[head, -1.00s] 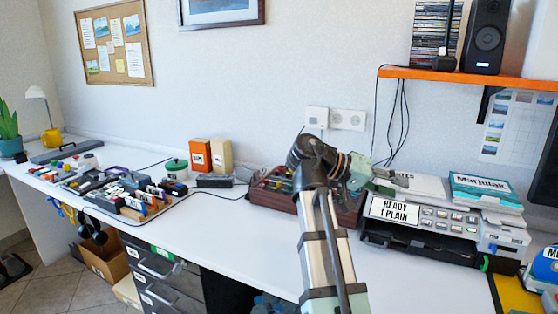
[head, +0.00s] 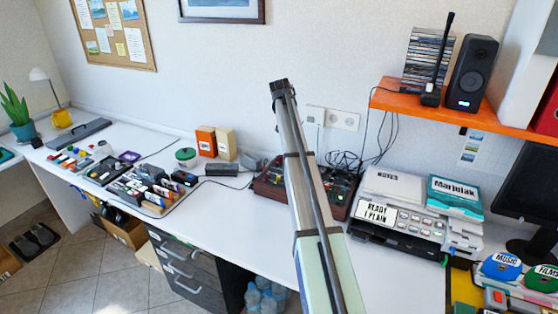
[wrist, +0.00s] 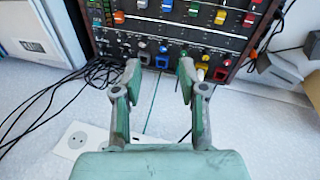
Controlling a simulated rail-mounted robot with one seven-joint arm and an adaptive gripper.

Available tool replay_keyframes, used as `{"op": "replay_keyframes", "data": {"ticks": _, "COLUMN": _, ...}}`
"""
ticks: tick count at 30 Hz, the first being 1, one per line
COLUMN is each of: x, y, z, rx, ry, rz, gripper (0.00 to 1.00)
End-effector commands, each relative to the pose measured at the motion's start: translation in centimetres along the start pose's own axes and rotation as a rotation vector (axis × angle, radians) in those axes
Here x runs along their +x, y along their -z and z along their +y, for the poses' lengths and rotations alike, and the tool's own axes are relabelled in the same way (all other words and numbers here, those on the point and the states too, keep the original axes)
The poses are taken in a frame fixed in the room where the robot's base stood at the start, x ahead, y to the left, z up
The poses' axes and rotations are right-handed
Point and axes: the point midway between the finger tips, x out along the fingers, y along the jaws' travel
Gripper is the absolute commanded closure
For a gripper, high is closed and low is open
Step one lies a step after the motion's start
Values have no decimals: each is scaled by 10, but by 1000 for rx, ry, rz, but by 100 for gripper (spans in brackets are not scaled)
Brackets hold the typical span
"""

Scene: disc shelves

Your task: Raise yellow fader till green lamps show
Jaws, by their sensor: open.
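The dark control panel with wooden sides (head: 268,193) stands on the desk, partly covered by my arm in the head view. The wrist view shows its face (wrist: 150,38) at the top, with a row of coloured fader caps and smaller coloured controls nearer my gripper. I cannot tell which lamps are lit.
A printer (head: 400,222) stands right of the panel. Loose black cables (wrist: 85,75) lie beside the panel, and a wall socket plate (wrist: 82,143) shows below. An orange shelf (head: 450,110) with a speaker (head: 472,73) overhangs at right. Bare desk lies in front.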

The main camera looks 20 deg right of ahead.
Motion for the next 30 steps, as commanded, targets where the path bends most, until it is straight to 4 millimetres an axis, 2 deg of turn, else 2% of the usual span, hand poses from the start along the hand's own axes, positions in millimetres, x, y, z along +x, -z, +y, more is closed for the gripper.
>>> {"op": "replay_keyframes", "data": {"ticks": 1, "x": 4, "y": 15, "z": -25, "rx": 13, "ry": 61, "rz": -33, "gripper": 58}}
{"op": "replay_keyframes", "data": {"ticks": 3, "x": 4, "y": 19, "z": -47, "rx": 36, "ry": 139, "rz": -63, "gripper": 58}}
{"op": "replay_keyframes", "data": {"ticks": 6, "x": -1, "y": 16, "z": -65, "rx": 71, "ry": 216, "rz": -93, "gripper": 58}}
{"op": "replay_keyframes", "data": {"ticks": 11, "x": 0, "y": 12, "z": -70, "rx": 121, "ry": 241, "rz": -107, "gripper": 58}}
{"op": "replay_keyframes", "data": {"ticks": 16, "x": 15, "y": 10, "z": -74, "rx": 123, "ry": 239, "rz": -107, "gripper": 58}}
{"op": "replay_keyframes", "data": {"ticks": 30, "x": 101, "y": 2, "z": -94, "rx": 121, "ry": 237, "rz": -107, "gripper": 58}}
